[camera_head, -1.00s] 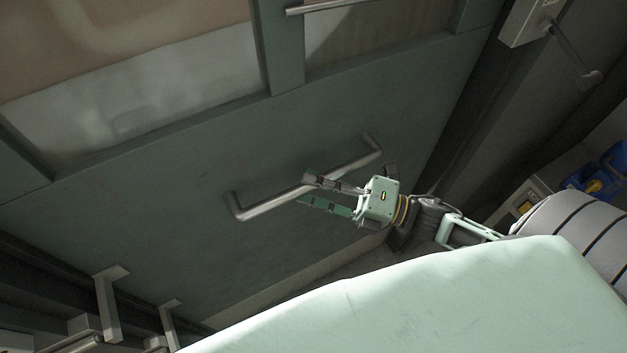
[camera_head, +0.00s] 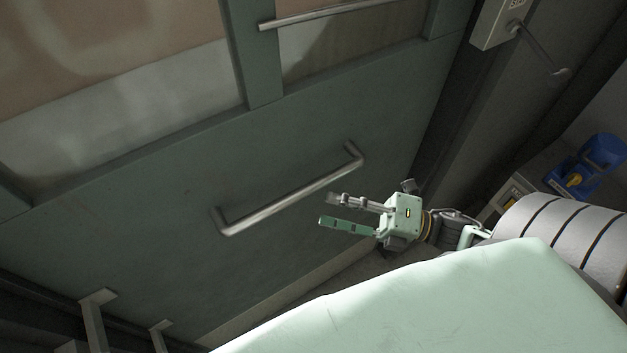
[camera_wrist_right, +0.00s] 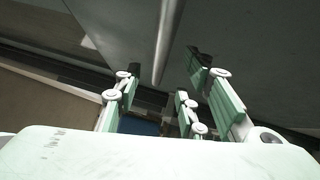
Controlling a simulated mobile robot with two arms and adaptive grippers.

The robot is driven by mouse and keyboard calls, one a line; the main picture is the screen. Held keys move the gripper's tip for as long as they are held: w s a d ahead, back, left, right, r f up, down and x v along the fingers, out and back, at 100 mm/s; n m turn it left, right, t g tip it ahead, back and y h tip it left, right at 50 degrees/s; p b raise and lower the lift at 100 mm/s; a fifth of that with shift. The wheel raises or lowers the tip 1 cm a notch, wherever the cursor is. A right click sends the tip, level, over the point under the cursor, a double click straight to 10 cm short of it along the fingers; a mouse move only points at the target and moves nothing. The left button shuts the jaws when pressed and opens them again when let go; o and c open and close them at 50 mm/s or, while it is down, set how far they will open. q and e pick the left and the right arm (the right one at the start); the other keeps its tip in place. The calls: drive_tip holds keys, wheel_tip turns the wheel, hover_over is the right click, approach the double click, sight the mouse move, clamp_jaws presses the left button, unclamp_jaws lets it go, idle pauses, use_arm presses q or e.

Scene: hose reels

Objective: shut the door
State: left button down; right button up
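The green door (camera_head: 150,230) fills the left and middle of the head view, with window panes in its upper part. A long metal bar handle (camera_head: 290,200) runs slantwise across its lower panel. My right gripper (camera_head: 337,211) is open and empty, a little to the right of the handle and apart from it in the head view. In the right wrist view its fingers (camera_wrist_right: 158,92) are spread, and the handle (camera_wrist_right: 168,45) shows beyond them, between the fingertips in the picture. My left gripper is not in view.
A second metal bar (camera_head: 320,15) crosses the door's window area. A grey box with a lever (camera_head: 500,22) is on the frame at the upper right. A blue object (camera_head: 595,160) lies at the right. Metal brackets (camera_head: 97,315) stand at the lower left.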

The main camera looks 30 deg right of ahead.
drive_tip(key=shift+v, duration=2.3)
drive_tip(key=d+f+m+h+b, duration=0.1)
drive_tip(key=d+f+m+h, duration=0.3)
drive_tip(key=f, duration=0.6)
drive_tip(key=d+f+m+h+b, duration=0.15)
drive_tip(key=f+m+h, duration=0.25)
drive_tip(key=f+m, duration=0.45)
drive_tip(key=d+f+m+h, duration=0.3)
drive_tip(key=d+f+h, duration=0.1)
drive_tip(key=f, duration=0.8)
drive_tip(key=s+a+f+m+g+h+b, duration=0.1)
drive_tip(key=s+a+f+m+g, duration=0.25)
drive_tip(key=s+f, duration=0.5)
drive_tip(key=s+a+f+m+g+h, duration=0.2)
drive_tip(key=s+f+m+g, duration=0.25)
drive_tip(key=f, duration=0.65)
drive_tip(key=s+a+f+m+g, duration=0.1)
drive_tip(key=s+a+f+g, duration=0.1)
drive_tip(key=s, duration=0.3)
drive_tip(key=s+a+f+m+g+b, duration=0.1)
drive_tip(key=s+a+f+m+g, duration=0.1)
drive_tip(key=s+a+f, duration=0.2)
drive_tip(key=shift+s+a, duration=0.45)
drive_tip(key=shift+a, duration=0.2)
drive_tip(key=shift+s+a, duration=0.2)
drive_tip(key=shift+s, duration=0.05)
